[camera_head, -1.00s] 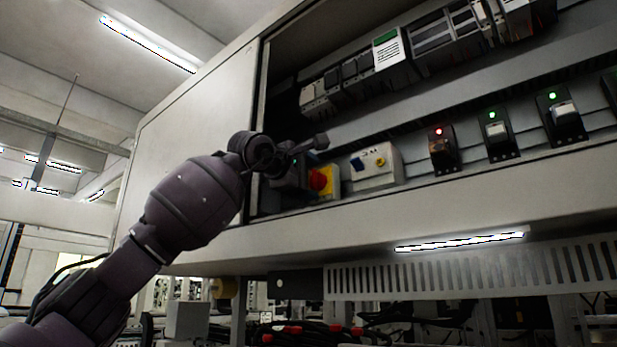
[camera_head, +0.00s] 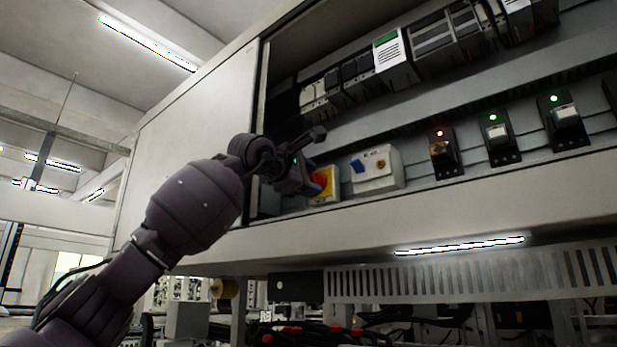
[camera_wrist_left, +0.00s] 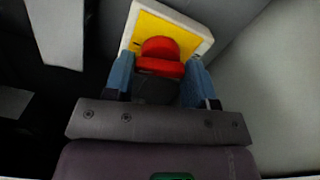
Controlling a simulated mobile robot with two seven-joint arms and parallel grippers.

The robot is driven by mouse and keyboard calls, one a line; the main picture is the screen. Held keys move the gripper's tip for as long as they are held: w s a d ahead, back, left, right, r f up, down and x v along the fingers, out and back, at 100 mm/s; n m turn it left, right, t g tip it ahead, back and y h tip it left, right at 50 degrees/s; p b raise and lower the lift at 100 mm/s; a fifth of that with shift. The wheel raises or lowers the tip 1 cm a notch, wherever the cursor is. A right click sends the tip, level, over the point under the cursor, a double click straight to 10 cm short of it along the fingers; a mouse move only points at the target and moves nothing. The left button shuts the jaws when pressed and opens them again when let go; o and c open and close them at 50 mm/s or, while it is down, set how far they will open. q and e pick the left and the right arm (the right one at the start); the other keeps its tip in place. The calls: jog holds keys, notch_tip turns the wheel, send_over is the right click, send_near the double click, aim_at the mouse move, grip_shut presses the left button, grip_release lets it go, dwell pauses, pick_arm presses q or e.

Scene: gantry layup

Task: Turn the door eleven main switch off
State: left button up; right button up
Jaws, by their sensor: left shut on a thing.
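The main switch is a red rotary knob (camera_head: 319,181) on a yellow plate (camera_head: 331,187), low in the left part of the open cabinet. My left gripper (camera_head: 311,184) reaches it from the left and partly hides it. In the left wrist view the red knob (camera_wrist_left: 158,56) stands in front of the yellow plate (camera_wrist_left: 185,38) with a white rim. The blue fingers of my left gripper (camera_wrist_left: 160,75) are shut on the knob, one on each side. The knob's off and on marks cannot be read. My right gripper is not in view.
Right of the switch is a pale box (camera_head: 375,172) with a blue and a yellow part. Farther right are switches with one red lamp (camera_head: 439,134) and green lamps (camera_head: 494,118). A closed panel (camera_head: 195,125) is at left; the cabinet's lower ledge (camera_head: 420,211) runs below.

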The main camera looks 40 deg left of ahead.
pick_arm(q)
jog(key=shift+n, duration=0.9)
jog(key=shift+n+p, duration=0.3)
jog(key=shift+n, duration=0.6)
jog(key=n, duration=0.3)
jog(key=shift+n, duration=0.3)
jog(key=n, duration=0.2)
jog(key=shift+n, duration=0.4)
jog(key=n, duration=0.3)
jog(key=shift+n, duration=0.9)
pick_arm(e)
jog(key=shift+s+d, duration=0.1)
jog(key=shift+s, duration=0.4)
